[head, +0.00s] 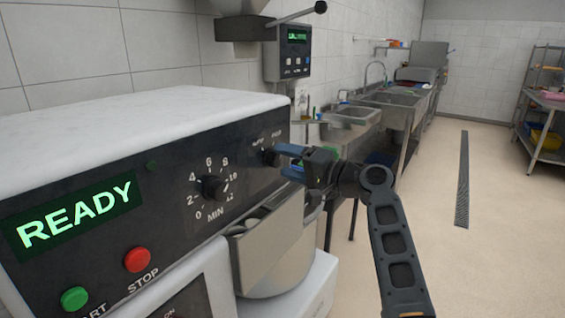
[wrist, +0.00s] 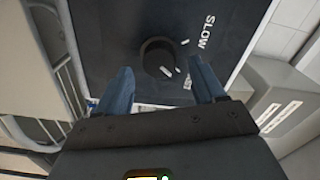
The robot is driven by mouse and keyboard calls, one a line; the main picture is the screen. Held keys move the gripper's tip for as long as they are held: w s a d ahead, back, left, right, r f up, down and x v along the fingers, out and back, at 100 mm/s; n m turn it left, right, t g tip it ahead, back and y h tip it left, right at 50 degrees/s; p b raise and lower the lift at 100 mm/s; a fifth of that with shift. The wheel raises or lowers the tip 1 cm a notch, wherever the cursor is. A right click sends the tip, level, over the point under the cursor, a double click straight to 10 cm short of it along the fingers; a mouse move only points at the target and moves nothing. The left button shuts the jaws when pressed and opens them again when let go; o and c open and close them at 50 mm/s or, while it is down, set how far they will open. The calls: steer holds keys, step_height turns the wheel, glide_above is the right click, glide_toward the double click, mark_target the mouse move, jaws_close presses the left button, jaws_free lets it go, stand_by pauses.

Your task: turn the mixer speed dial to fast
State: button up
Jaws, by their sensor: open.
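The mixer speed dial (head: 270,157) is a small black knob at the right end of the mixer's dark front panel (head: 165,200). In the wrist view the dial (wrist: 157,56) sits beside the white SLOW label (wrist: 206,32). White marks show at the dial's lower right; which speed it points to is unclear. My gripper (head: 283,160) is open, its blue fingers pointing at the panel close to the dial. In the wrist view my gripper (wrist: 162,80) has one finger on each side, with the dial between and slightly beyond them. Contact cannot be told.
The timer dial (head: 212,188), red stop button (head: 137,259), green start button (head: 74,299) and READY display (head: 75,217) share the panel. A steel bowl (head: 275,245) stands below.

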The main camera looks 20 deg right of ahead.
steer(key=b+v, duration=0.1)
steer(key=v, duration=0.4)
steer(key=shift+s+d, duration=0.2)
steer(key=shift+s, duration=0.1)
steer(key=s+f+m+h, duration=0.1)
steer(key=s+f+h, duration=0.3)
steer(key=s+f, duration=0.55)
steer(key=s+f+h, duration=0.3)
steer(key=s+f, duration=0.3)
steer(key=f, duration=0.6)
steer(key=s+f+n+g+h, duration=0.1)
steer(key=s+f+n+h, duration=0.3)
steer(key=s, duration=1.4)
steer(key=s+a+r+n, duration=0.1)
steer(key=s+r, duration=0.3)
steer(key=s, duration=0.3)
steer(key=s+a+r+n, duration=0.1)
steer(key=s+a+r, duration=0.1)
steer(key=s, duration=0.6)
steer(key=s+a+r+n+t, duration=0.1)
steer(key=s+r+n, duration=0.1)
steer(key=s+r, duration=0.3)
steer(key=shift+s+a+r, duration=0.35)
steer(key=shift+s+a, duration=0.05)
steer(key=shift+s, duration=0.8)
